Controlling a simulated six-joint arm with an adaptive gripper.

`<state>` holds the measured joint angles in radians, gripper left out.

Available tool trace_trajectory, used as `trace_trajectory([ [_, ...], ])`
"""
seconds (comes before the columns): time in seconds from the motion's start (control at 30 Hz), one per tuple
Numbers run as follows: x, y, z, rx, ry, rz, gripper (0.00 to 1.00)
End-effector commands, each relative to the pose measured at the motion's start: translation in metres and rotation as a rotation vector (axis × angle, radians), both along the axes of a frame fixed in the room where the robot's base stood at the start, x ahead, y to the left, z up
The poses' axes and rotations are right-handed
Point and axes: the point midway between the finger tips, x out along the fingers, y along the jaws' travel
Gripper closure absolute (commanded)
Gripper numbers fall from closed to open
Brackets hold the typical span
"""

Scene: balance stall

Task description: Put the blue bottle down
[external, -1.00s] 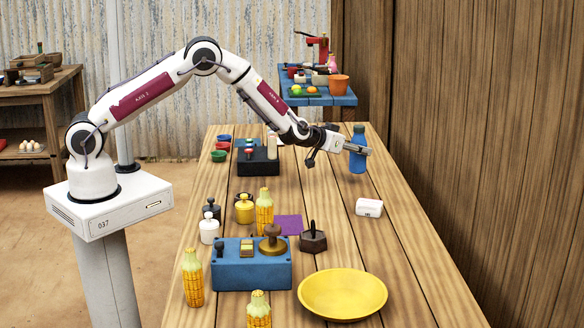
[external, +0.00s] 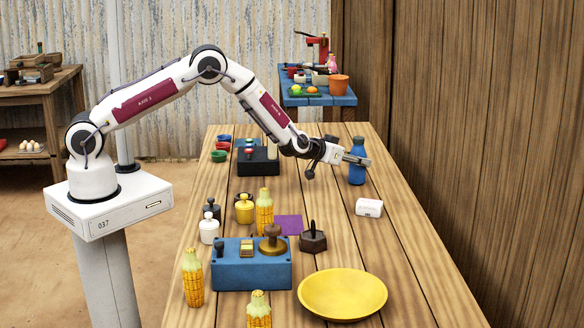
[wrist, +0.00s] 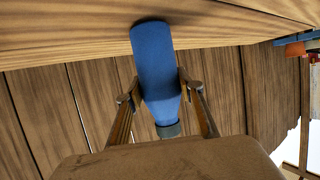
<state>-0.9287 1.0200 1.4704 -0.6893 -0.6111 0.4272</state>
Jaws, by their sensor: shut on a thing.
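The blue bottle (external: 357,175) is upright at the far right part of the wooden table (external: 350,240). My gripper (external: 360,160) is shut on its upper part, with the cap showing above the fingers. In the wrist view, the bottle (wrist: 155,60) sits between the two fingers of my gripper (wrist: 160,85), its dark cap towards my palm. Its base overlaps the tabletop (wrist: 80,30) there. I cannot tell for sure whether the base touches the wood.
A black box (external: 258,161) is to the left. The wood around the bottle is clear.

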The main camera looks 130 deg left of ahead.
Motion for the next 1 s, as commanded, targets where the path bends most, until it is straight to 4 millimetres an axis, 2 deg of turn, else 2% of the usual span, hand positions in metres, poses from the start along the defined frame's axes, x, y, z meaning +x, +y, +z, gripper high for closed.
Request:
trace_trajectory([
  [0.17, 0.000, 0.000, -0.001, 0.002, 0.000, 0.000, 0.93],
  [0.2, 0.000, 0.000, -0.003, 0.000, 0.001, 0.000, 0.61],
  [0.27, 0.000, 0.000, -0.003, 0.000, 0.001, 0.000, 0.46],
  [0.77, 0.000, 0.000, 0.001, 0.001, 0.000, 0.000, 0.46],
  [1.0, -0.002, -0.010, 0.005, 0.000, 0.001, 0.000, 0.46],
])
